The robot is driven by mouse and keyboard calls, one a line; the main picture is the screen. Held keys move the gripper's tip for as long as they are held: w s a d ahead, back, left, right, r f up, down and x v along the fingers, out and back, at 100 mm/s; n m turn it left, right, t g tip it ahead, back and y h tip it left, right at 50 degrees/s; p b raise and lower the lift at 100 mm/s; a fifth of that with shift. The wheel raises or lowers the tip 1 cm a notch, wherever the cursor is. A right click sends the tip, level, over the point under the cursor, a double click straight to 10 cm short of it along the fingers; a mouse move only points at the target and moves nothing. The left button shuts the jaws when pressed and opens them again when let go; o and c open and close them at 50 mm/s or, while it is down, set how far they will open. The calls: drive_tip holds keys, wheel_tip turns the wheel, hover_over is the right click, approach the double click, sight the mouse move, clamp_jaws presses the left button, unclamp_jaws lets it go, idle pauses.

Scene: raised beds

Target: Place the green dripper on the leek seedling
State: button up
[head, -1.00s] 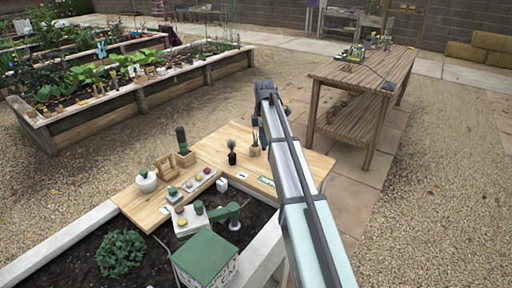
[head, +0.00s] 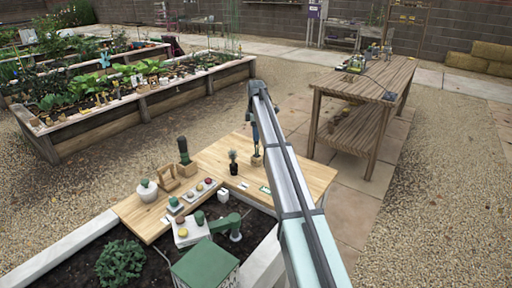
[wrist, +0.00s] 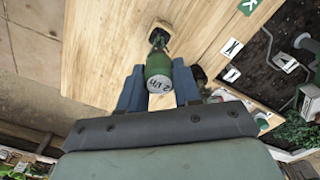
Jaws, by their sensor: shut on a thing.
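My gripper (wrist: 160,92) is shut on the green dripper (wrist: 158,68), a small green bottle shape with a pale marked end facing the wrist camera. In the head view, my gripper (head: 255,142) hangs just above this wooden pot (head: 257,160) on the wooden table; the dripper is hard to make out there. I cannot tell whether dripper and pot touch. Any leek seedling in the pot is too small or hidden to make out.
A black pot with a dark plant (head: 233,162) stands close left of the wooden pot. The table's right part is bare.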

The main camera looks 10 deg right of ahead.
sight(256, 144)
drive_tip(key=shift+f, duration=3.05)
drive_tip(key=o, duration=1)
drive_tip(key=shift+f, duration=0.15)
wheel_tip(256, 144, up, 12)
drive_tip(key=shift+r, duration=0.2)
